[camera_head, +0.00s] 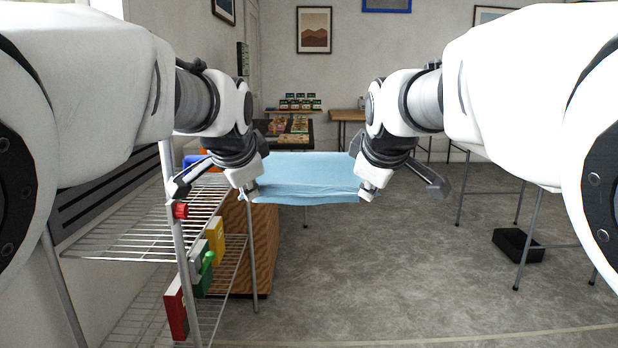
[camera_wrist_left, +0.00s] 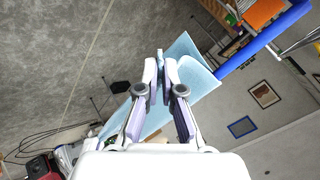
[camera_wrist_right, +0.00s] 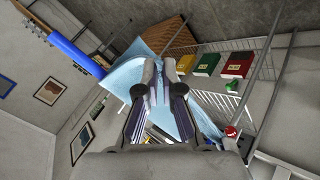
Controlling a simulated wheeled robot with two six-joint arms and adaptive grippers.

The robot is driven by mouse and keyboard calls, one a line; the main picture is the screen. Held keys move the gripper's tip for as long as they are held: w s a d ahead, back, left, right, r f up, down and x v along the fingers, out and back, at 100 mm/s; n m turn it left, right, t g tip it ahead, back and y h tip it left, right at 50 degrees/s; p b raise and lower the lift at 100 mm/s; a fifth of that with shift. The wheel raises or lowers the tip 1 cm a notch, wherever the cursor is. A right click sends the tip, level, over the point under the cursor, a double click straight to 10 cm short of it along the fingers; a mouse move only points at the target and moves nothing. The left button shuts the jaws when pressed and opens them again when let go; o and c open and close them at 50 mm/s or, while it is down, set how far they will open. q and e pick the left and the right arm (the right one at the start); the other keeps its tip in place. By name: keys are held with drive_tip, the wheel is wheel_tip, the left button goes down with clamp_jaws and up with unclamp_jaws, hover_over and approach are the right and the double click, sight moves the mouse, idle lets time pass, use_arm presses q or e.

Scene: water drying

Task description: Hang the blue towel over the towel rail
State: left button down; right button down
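The light blue towel (camera_head: 305,178) is stretched between my two grippers in the head view, nearly flat, with its near edge hanging slightly. My left gripper (camera_head: 250,191) is shut on the towel's near left corner. The left wrist view shows its fingers close together with towel (camera_wrist_left: 197,62) around them. My right gripper (camera_head: 368,190) is shut on the near right corner; towel (camera_wrist_right: 125,76) also shows beside its fingers in the right wrist view. A thick blue bar (camera_wrist_left: 262,40) appears beyond the towel, also in the right wrist view (camera_wrist_right: 75,54). I cannot tell whether it is the towel rail.
A black bin (camera_head: 517,246) lies at right. The central floor is clear.

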use_arm(q)
drive_tip(key=shift+s+a+f+t, duration=0.1)
drive_tip(key=shift+f+t, duration=0.2)
drive_tip(key=shift+f, duration=0.2)
use_arm(e)
drive_tip(key=shift+s+d+f+t, duration=0.1)
drive_tip(key=shift+f+t, duration=0.2)
drive_tip(key=shift+f, duration=0.2)
use_arm(q)
drive_tip(key=c, duration=1.1)
unclamp_jaws()
use_arm(e)
drive_tip(key=c, duration=1.1)
unclamp_jaws()
